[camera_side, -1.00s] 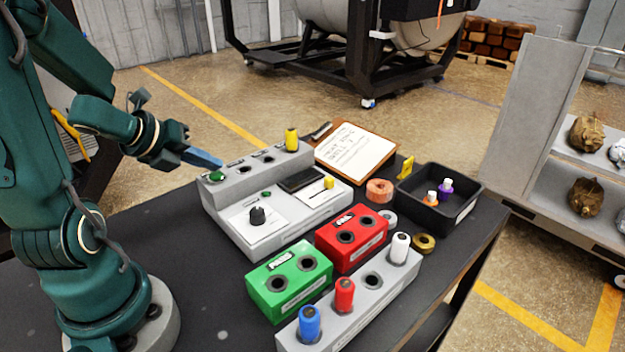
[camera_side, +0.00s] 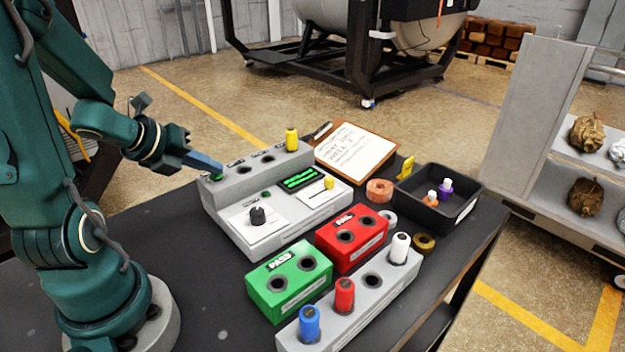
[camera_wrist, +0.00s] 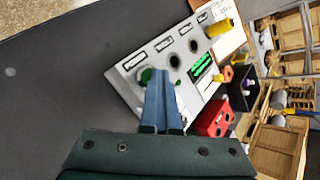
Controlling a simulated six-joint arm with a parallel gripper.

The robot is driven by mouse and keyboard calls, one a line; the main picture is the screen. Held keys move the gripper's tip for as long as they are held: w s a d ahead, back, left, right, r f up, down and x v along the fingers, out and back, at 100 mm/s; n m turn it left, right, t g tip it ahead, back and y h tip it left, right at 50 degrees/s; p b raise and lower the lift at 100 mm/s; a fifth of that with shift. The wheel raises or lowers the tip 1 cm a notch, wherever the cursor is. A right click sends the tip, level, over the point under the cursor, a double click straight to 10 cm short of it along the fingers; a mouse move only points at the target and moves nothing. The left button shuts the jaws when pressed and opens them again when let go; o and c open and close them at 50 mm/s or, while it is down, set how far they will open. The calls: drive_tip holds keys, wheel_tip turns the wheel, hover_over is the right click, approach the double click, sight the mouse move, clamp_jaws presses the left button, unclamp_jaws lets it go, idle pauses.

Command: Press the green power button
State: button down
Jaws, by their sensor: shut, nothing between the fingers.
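The green power button (camera_side: 217,177) sits on the upper left end of the grey control panel (camera_side: 232,188). My gripper (camera_side: 221,168) is shut and empty, its blue fingertips right at the button and partly covering it. In the wrist view the fingertips (camera_wrist: 160,72) overlap the green button (camera_wrist: 146,75); I cannot tell how far it is pressed. The panel's small display (camera_side: 300,178) is lit with green text, and it shows in the wrist view (camera_wrist: 201,66) too. A second, smaller green button (camera_side: 266,195) is on the panel's lower face.
A yellow cylinder (camera_side: 291,139) stands in the panel's top row. Green (camera_side: 290,285) and red (camera_side: 352,238) socket blocks, a grey rack (camera_side: 372,295) of coloured cylinders and a black bin (camera_side: 462,210) stand to the right. The dark table (camera_side: 190,250) is clear at the front left.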

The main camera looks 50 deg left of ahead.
sight(212, 178)
drive_tip(key=shift+r, duration=0.3)
wheel_tip(212, 178, up, 6)
idle(0.7)
